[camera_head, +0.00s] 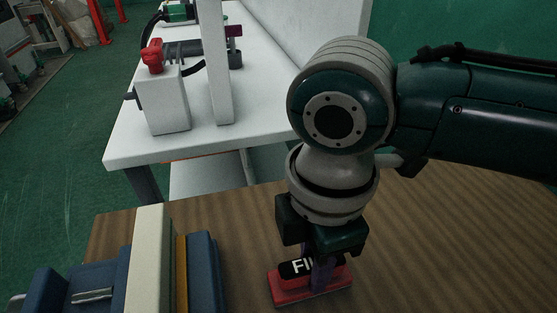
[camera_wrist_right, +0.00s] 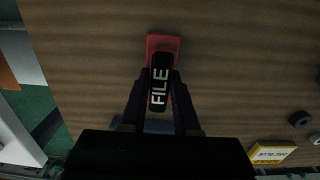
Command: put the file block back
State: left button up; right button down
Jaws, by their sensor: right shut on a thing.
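The file block is a red block (camera_head: 290,287) with a black label, of which "FI" shows in the head view. It is low over or on the brown wooden table at the bottom centre; I cannot tell whether it touches the wood. My right gripper (camera_head: 322,268) points down and is shut on it, hiding part of the label. In the right wrist view the red block (camera_wrist_right: 163,42) and its label, reading "FILE", show between the two dark fingers (camera_wrist_right: 158,108). My left gripper is not in view.
Blue (camera_head: 202,270), cream (camera_head: 150,250) and yellow-brown upright pieces stand left of the gripper. A white bench (camera_head: 180,145) with a white box and red knob stands behind. A yellow labelled box (camera_wrist_right: 271,152) and dark round pieces lie at the wrist view's lower right.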

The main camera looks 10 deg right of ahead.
jog(key=c, duration=0.6)
grip_release()
jog(key=shift+c, duration=0.2)
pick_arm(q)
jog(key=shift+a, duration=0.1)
pick_arm(e)
notch_tip(320, 180, up, 12)
jog(key=p, duration=0.3)
jog(key=s+a+f+m+t+y, duration=0.2)
jog(key=s+a+f+m+y, duration=0.15)
jog(key=s+m, duration=0.3)
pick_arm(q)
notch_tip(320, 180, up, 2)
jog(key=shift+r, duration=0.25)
pick_arm(e)
jog(key=s+d+f+m+h, duration=0.1)
jog(key=s+d+m, duration=0.2)
jog(key=d+m, duration=0.2)
jog(key=s+d+m+t+h, duration=0.1)
jog(key=s+d+m+h, duration=0.1)
jog(key=d+m, duration=0.3)
jog(key=d, duration=0.2)
jog(key=shift+s+d+f+t, duration=0.3)
jog(key=shift+s+d+f, duration=0.05)
jog(key=shift+s+d, duration=0.05)
